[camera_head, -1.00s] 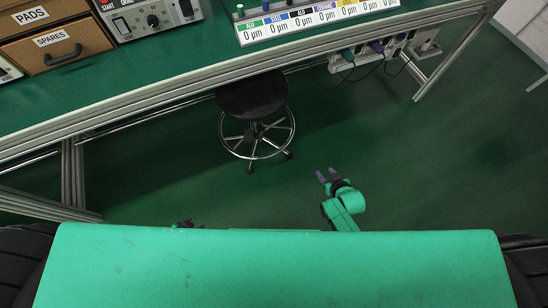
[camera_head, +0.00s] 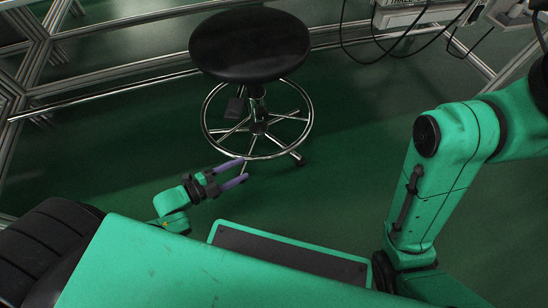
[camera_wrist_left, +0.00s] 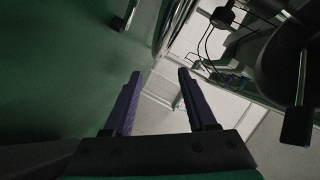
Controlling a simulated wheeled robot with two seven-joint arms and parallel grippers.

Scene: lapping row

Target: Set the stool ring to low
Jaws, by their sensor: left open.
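The stool has a round black seat (camera_head: 250,45) above a chrome ring (camera_head: 272,156) with spokes running to its central column. A small dark paddle (camera_head: 235,107) hangs below the seat on the left. My left gripper (camera_head: 244,170) is open, its two purple fingers pointing right near the front edge of the ring. I cannot tell whether they touch it. In the left wrist view nothing shows between the open fingers (camera_wrist_left: 160,72). A curved bright band, likely the ring (camera_wrist_left: 163,30), passes beyond them, with the dark seat (camera_wrist_left: 295,60) at right. My right gripper is out of view.
Metal bench rails (camera_head: 130,93) run behind the stool. Dark cables (camera_head: 395,48) hang at the upper right. My large green right arm fills the right side. Green floor (camera_head: 130,150) is clear to the left of the stool.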

